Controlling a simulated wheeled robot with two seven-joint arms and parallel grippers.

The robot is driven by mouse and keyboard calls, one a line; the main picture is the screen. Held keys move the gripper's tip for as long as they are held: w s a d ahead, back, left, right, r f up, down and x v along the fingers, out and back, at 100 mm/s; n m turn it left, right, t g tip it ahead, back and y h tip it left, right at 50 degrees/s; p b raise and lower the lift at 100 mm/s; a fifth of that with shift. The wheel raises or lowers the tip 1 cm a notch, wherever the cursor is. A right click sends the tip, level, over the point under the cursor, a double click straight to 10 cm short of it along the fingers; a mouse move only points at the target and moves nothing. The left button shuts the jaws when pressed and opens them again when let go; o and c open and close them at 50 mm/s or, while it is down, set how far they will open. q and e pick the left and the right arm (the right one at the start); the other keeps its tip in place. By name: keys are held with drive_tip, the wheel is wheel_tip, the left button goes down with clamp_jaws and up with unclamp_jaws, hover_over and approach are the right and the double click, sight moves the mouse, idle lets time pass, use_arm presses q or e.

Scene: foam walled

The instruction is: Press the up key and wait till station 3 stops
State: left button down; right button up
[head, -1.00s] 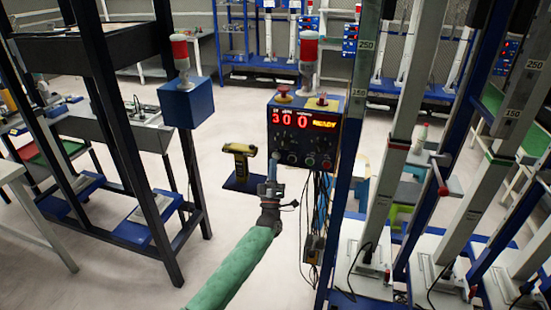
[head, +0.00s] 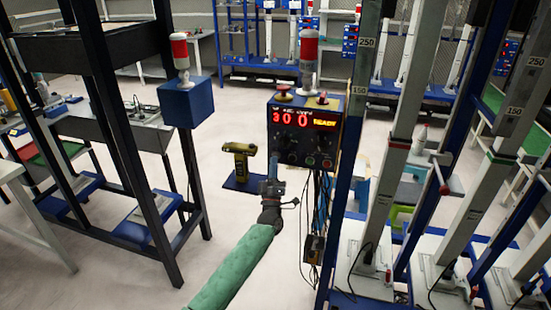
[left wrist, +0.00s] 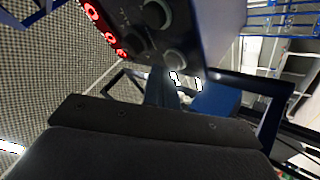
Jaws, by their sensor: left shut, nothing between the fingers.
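The blue control box (head: 306,128) stands near the middle of the head view. Its red display (head: 303,121) reads about "30 0" and "READY". Dark knobs and a bottom row of small keys (head: 310,161) sit below the display; the key labels are too small to read, so I cannot tell which is the up key. My left gripper (head: 273,160) is shut and empty, in front of the box's lower left corner; contact cannot be told. In the left wrist view, the box's knobs (left wrist: 156,14) are above my left gripper (left wrist: 165,88). My right gripper is out of view.
A red-topped signal tower (head: 308,50) and a red mushroom button (head: 283,90) are on the box. A yellow-black tool (head: 240,160) stands on a blue shelf left of my gripper. Cables (head: 318,210) hang below the box. Blue frame posts (head: 350,150) stand close on the right.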

use_arm(q)
drive_tip(key=shift+w+d+b, duration=0.15)
drive_tip(key=shift+w+b, duration=0.3)
drive_tip(key=shift+w, duration=0.05)
idle(0.9)
drive_tip(key=shift+s, duration=0.2)
drive_tip(key=shift+s+a+p, duration=0.3)
drive_tip(key=shift+s, duration=0.4)
drive_tip(key=shift+s+a+p, duration=0.25)
drive_tip(key=shift+s+p, duration=0.05)
drive_tip(key=shift+s, duration=0.5)
drive_tip(key=shift+s+a+p, duration=0.25)
drive_tip(key=shift+s, duration=0.55)
drive_tip(key=shift+s+a+p, duration=0.25)
drive_tip(key=shift+s+p, duration=0.05)
drive_tip(key=shift+s, duration=0.5)
drive_tip(key=shift+w, duration=0.1)
